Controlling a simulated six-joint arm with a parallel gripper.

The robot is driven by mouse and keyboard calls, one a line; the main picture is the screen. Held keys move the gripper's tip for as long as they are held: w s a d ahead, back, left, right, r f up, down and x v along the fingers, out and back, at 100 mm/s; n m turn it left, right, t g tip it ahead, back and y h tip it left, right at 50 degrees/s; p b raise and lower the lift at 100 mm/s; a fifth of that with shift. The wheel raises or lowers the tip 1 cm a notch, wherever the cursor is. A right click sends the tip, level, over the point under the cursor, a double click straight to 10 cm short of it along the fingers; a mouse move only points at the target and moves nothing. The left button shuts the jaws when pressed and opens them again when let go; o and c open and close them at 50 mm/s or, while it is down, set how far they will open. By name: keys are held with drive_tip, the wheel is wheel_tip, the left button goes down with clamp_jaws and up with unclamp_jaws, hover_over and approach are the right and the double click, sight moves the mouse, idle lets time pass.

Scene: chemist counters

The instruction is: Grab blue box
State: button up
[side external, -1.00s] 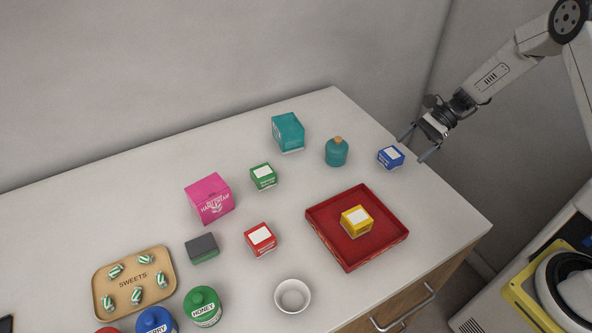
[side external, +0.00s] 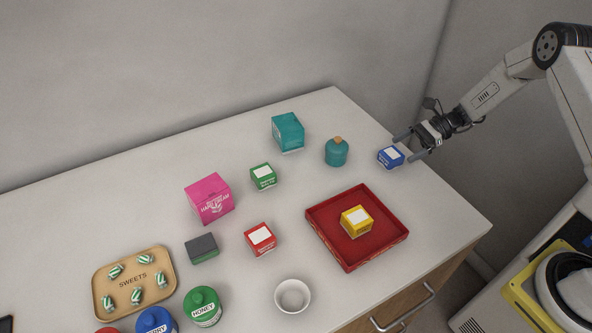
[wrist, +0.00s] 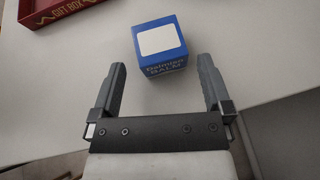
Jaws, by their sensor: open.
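The blue box (side external: 390,157) is a small cube with a white label on top, upright near the right edge of the counter. In the wrist view the blue box (wrist: 160,48) stands just beyond the fingertips, roughly centred between them. My gripper (side external: 402,147) is open and empty at the counter's right edge, its two fingers pointing left at the box. In the wrist view my gripper (wrist: 161,66) has its fingers spread wider than the box. I see no contact between fingers and box.
A red tray (side external: 328,235) holding a yellow box (side external: 357,220) lies in front of the blue box. A teal bottle (side external: 336,153) stands to its left, with a teal box (side external: 288,132) behind. The counter's right edge runs beneath my gripper.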

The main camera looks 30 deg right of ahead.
sight(391, 153)
drive_tip(key=shift+a, duration=0.1)
drive_tip(key=shift+x, duration=2.6)
drive_tip(key=shift+f, duration=0.15)
drive_tip(key=c, duration=1.2)
drive_tip(key=shift+r, duration=0.9)
drive_tip(key=s+a+r, duration=0.1)
drive_tip(key=s+r, duration=1)
drive_tip(key=s, duration=0.3)
